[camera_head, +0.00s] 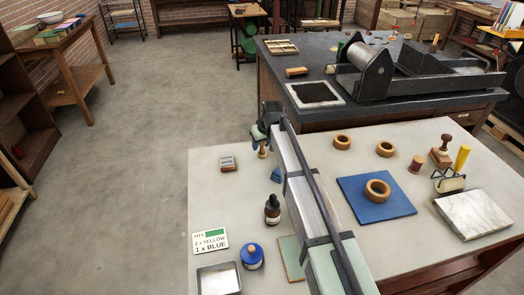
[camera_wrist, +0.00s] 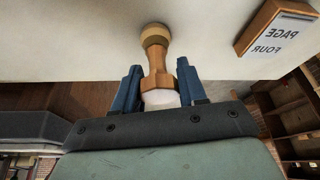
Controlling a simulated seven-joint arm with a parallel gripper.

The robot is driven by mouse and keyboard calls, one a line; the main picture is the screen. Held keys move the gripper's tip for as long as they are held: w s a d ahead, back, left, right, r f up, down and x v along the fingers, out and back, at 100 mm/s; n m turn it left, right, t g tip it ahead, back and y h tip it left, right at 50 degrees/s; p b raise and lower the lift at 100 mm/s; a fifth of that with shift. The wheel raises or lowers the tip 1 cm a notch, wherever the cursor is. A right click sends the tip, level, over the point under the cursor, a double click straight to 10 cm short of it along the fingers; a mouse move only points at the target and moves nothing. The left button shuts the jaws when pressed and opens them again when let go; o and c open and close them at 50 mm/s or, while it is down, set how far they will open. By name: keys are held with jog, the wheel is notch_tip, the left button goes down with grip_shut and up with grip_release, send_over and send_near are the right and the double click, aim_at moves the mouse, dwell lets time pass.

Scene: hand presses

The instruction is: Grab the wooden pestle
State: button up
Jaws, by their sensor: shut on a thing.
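The wooden pestle (camera_wrist: 157,55) is in the wrist view, with a rounded head, a narrower waist and a pale end. My gripper (camera_wrist: 158,76) has its two blue fingers on either side of the pestle, shut on it near the pale end. The head points away from the palm. In the head view the pestle (camera_head: 262,151) shows small and upright at the table's far left corner, below my gripper (camera_head: 263,139). Whether its head touches the table is unclear.
A stamp block marked PAGE FOUR (camera_wrist: 278,28) stands near the pestle; the head view shows a small lettered block (camera_head: 228,163). A dropper bottle (camera_head: 272,209), blue jar (camera_head: 252,256) and colour card (camera_head: 210,241) are nearer. A dark press bench (camera_head: 375,115) stands behind.

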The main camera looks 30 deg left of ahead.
jog(key=shift+c, duration=0.9)
